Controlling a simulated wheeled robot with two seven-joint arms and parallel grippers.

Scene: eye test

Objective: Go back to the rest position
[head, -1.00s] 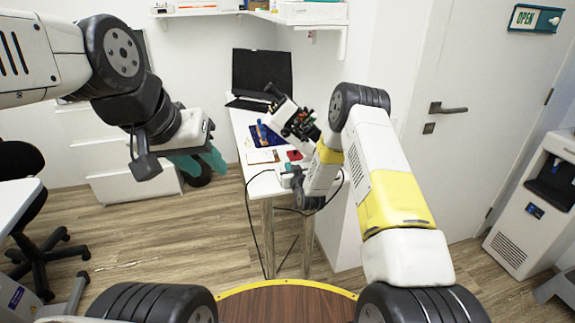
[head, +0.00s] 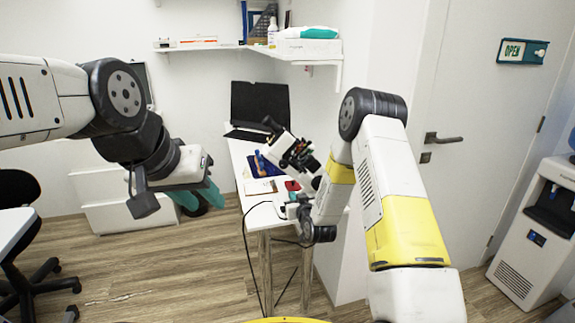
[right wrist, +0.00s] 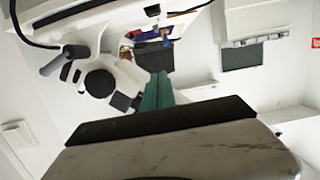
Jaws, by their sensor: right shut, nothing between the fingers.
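My left gripper (head: 200,196) hangs at the left of the head view, in front of the white cabinet and above the floor. Its two teal fingers show apart, with a dark patch between them and nothing clearly held. My right arm folds down beside the small white desk, its wrist at the desk's near right part. The right fingers are not clear in the head view. In the right wrist view my right gripper (right wrist: 157,92) shows its teal fingers together and empty, pointing toward the desk area.
The white desk (head: 256,218) carries a microscope (head: 297,158), a black laptop (head: 260,104) and a red item (head: 292,186). The microscope is close to my right forearm. A black chair (head: 18,188) stands left, a water dispenser (head: 535,235) right. Floor (head: 185,280) between is clear.

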